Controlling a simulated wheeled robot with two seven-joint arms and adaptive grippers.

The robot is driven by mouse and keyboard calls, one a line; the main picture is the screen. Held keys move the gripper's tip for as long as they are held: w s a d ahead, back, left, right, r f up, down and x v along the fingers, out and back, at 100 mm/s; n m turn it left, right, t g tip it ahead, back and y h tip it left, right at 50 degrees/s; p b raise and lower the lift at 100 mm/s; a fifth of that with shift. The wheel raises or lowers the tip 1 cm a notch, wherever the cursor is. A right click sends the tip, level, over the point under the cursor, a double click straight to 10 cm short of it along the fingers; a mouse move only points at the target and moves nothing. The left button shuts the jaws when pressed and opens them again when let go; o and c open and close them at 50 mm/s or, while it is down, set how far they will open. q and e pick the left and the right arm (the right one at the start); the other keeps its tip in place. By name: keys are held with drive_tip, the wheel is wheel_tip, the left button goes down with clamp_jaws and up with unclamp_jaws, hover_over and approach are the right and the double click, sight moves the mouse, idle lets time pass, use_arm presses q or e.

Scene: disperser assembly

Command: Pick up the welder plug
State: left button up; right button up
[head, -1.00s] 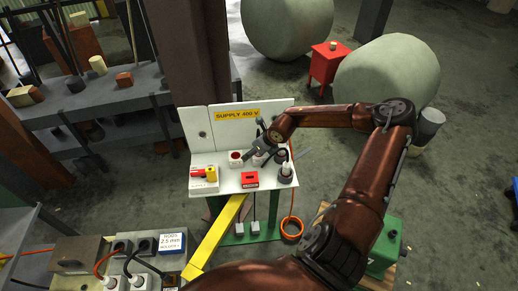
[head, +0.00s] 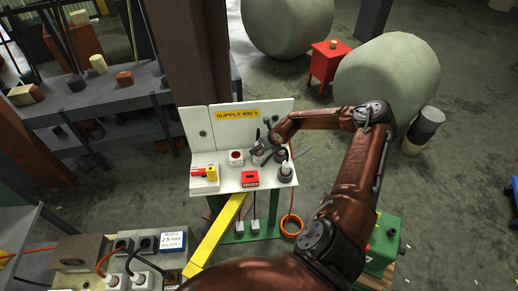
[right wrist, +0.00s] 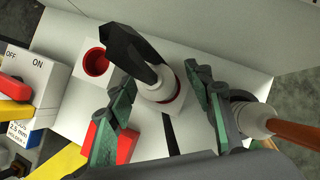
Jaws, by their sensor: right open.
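My right gripper (head: 261,150) is over the white supply shelf (head: 222,183), in front of its upright panel. In the right wrist view the right gripper (right wrist: 160,88) is open, with its green-padded fingers on either side of a white plug (right wrist: 164,92) with a black bent top and a red ring at its base. The fingers do not visibly grip it. A second plug (right wrist: 256,118), with an orange cable, stands just right of the right finger; it also shows in the head view (head: 286,171). I cannot tell which is the welder plug. My left gripper is out of view.
A red-rimmed socket (head: 236,157) is left of the gripper. A red block (head: 250,178) lies near the shelf's front edge, and an ON/OFF box (right wrist: 28,85) is at the left. A yellow beam (head: 217,233) and a lower bench with plugs (head: 66,283) are nearer.

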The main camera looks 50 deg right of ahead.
drive_tip(key=shift+w+f, duration=0.15)
drive_tip(key=shift+f, duration=0.1)
drive_tip(key=shift+c, duration=0.4)
drive_tip(key=shift+r, duration=0.1)
clamp_jaws()
